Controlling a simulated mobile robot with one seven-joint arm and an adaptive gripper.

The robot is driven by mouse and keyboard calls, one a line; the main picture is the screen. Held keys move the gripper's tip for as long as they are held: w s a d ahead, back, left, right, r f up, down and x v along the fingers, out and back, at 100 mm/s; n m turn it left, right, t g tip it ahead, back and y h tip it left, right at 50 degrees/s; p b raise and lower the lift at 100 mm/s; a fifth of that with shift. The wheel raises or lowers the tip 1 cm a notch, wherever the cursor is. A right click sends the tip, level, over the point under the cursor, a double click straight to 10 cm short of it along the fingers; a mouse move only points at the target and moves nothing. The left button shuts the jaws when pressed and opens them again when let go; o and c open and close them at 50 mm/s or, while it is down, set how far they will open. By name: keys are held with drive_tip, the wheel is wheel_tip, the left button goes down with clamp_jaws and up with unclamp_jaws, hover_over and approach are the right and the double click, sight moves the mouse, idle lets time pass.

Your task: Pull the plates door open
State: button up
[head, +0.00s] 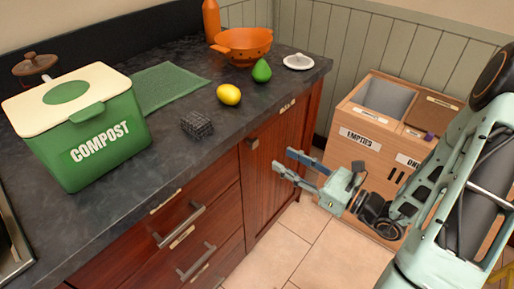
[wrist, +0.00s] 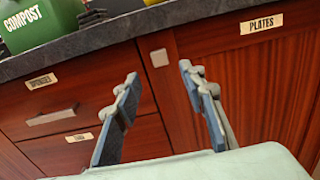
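The plates door (head: 283,140) is a reddish wooden cabinet door below the dark counter, and it looks shut. In the wrist view the door (wrist: 255,85) carries a "PLATES" label (wrist: 262,24). A small square knob (wrist: 159,57) sits at its upper left corner; the knob also shows in the head view (head: 252,143). My gripper (head: 283,161) is open and empty in front of the door. In the wrist view its two fingers (wrist: 159,76) point toward the door, with the knob showing between and just beyond the tips. I see no contact with the knob.
Drawers with bar handles (head: 180,225) lie left of the door. On the counter (head: 175,120) stand a green compost bin (head: 100,150), a lemon (head: 229,95) and an orange colander (head: 243,45). A wooden sorting bin (head: 345,155) stands behind my gripper. Tiled floor (head: 310,225) is clear before the door.

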sight(256, 144)
drive_tip(key=x, duration=1)
drive_tip(key=shift+a+b, duration=0.2)
drive_tip(key=shift+b, duration=0.2)
drive_tip(key=shift+c, duration=0.4)
clamp_jaws()
